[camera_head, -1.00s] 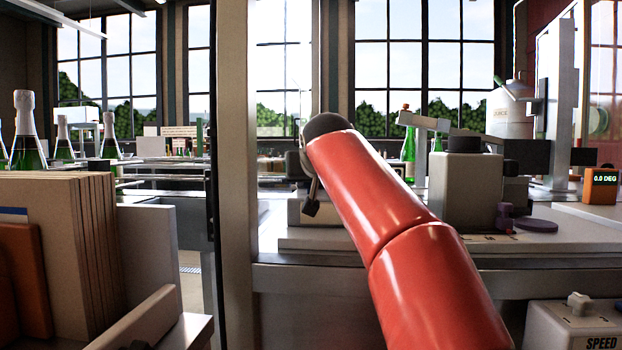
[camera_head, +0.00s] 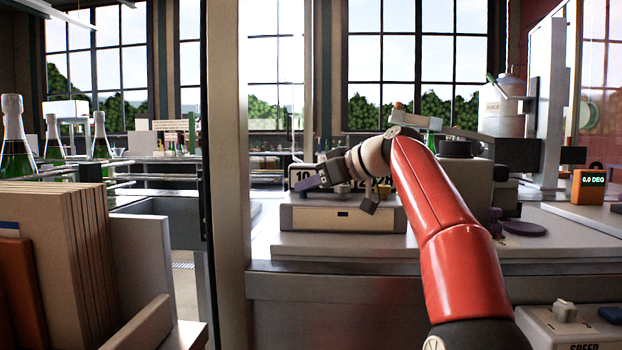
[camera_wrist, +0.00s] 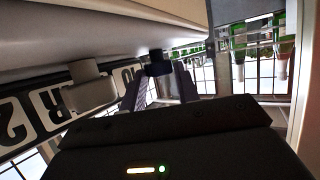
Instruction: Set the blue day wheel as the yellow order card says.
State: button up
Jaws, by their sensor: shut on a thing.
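The date unit (camera_head: 343,218) is a pale box with black-framed white character plates (camera_head: 301,176) above it, one reading 10 at its left end. My gripper (camera_head: 311,183) is at the plates, near the left end, and partly covers them. In the wrist view, the dark blue day wheel (camera_wrist: 158,66) is a small knob between the tips of my gripper's fingers (camera_wrist: 159,82), which are shut on it. It is beside a plate ending in 0. A grey knob (camera_wrist: 90,85) is beside the R plate. I cannot make out a yellow order card.
A grey block with a black top (camera_head: 456,150) stands right of the unit, behind my red arm. An orange display (camera_head: 588,187) reads 0.0 DEG. A post (camera_head: 228,180) and upright brown boards (camera_head: 75,255) are at left. A SPEED box (camera_head: 570,328) is at lower right.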

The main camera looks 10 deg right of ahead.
jog(key=shift+w+d+n+g+y, duration=0.1)
jog(key=shift+w+n+g+y, duration=0.05)
jog(key=shift+n+g+y, duration=0.6)
jog(key=o, duration=1)
jog(key=shift+c, duration=0.2)
